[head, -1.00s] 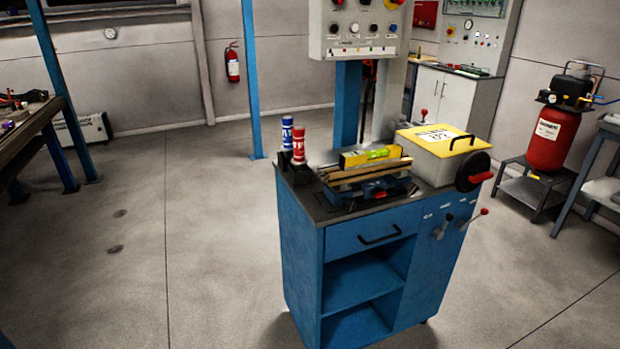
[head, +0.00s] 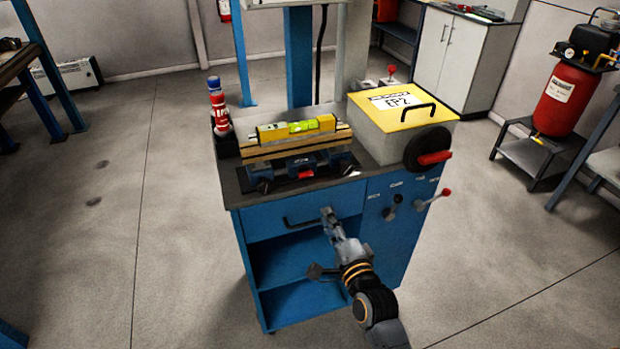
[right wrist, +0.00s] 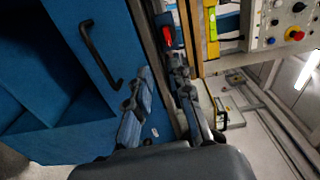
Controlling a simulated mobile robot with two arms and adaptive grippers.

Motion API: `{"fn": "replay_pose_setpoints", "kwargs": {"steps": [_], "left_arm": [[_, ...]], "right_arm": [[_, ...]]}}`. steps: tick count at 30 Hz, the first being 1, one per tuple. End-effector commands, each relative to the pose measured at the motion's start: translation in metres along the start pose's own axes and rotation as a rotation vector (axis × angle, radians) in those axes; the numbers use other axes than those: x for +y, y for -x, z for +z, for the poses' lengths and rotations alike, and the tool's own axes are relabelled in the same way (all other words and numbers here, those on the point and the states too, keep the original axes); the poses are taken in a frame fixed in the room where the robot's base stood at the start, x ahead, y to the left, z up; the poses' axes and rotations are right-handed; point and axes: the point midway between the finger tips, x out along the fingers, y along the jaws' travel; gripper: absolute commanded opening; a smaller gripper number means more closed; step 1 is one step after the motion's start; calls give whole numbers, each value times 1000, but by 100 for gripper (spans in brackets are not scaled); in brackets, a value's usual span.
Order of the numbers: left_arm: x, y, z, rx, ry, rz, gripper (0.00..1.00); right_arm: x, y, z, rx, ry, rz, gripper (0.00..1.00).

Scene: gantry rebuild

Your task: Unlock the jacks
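A blue cabinet (head: 258,230) carries small controls on its right front under white labels. One is a grey knob or lever (head: 389,213); beside it is a lever with a red tip (head: 432,199). The labels are too small to read, so I cannot tell which control belongs to the jacks. My right gripper (head: 327,216) is in front of the drawer, near the right end of its black handle (head: 308,219) and left of the controls. In the right wrist view the gripper (right wrist: 160,78) has its fingers apart with nothing between them. My left gripper is not in view.
On the cabinet top are a vise (head: 301,166) with boards and a yellow level (head: 296,128), red and blue bottles (head: 218,106), and a yellow-lidded box (head: 403,104). A black wheel with a red handle (head: 434,158) juts out above the levers. The floor left is clear.

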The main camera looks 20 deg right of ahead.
Motion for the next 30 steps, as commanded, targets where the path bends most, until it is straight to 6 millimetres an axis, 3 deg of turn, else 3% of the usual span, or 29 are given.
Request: {"fn": "replay_pose_setpoints", "kwargs": {"steps": [1, 5, 13, 21, 30], "left_arm": [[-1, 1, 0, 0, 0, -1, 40], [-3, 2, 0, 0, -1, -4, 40], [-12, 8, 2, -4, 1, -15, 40], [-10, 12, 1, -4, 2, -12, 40], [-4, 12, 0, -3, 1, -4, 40]], "right_arm": [[-9, -1, -1, 3, -18, -16, 21], [-14, -13, -2, 4, -29, -26, 21], [-16, -68, -2, 4, -24, -24, 21], [-16, -118, -2, 4, -23, -23, 21], [-15, -137, -2, 4, -24, -22, 21]]}}
